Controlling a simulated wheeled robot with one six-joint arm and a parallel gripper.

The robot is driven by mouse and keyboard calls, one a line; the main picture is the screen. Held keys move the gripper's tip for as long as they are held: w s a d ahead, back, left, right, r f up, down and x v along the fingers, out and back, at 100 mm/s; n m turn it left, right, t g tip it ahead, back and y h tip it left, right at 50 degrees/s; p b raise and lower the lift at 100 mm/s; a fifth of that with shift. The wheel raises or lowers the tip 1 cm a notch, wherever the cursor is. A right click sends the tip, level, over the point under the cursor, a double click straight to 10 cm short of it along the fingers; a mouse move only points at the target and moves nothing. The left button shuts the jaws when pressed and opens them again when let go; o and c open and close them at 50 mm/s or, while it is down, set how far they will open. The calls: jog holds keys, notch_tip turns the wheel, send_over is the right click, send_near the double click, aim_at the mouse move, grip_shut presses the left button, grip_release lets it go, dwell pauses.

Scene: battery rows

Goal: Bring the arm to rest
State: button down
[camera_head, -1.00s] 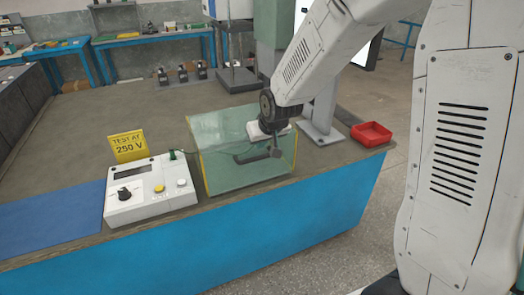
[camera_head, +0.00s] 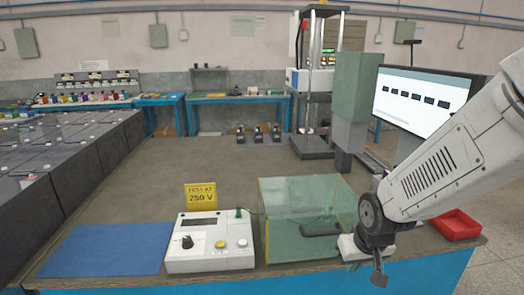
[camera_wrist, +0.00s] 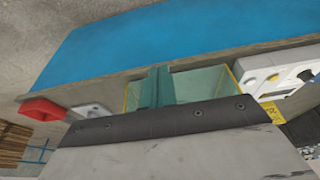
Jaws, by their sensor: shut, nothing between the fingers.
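My gripper (camera_head: 378,278) is small and dark at the end of my white arm in the head view. It points down near the bench's front edge, just right of the clear-walled box, and is shut and empty. Part of my wrist hides the space behind it. The box (camera_head: 290,190) has yellow edges, greenish clear walls and a dark bar-like handle (camera_head: 322,230). It also shows in the wrist view (camera_wrist: 190,85).
A white tester (camera_head: 210,258) with knobs and a yellow 250 V sign (camera_head: 201,197) stand left of the box. A blue mat (camera_head: 105,250) lies further left. A red tray (camera_head: 456,224) and a monitor (camera_head: 415,97) are at the right.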

jog(key=s+d+r+m+g, duration=0.1)
jog(key=s+d+r+g, duration=0.1)
jog(key=s+r, duration=1.5)
jog(key=s+d, duration=0.1)
jog(key=s, duration=0.2)
jog(key=shift+f, duration=0.1)
dwell(0.6)
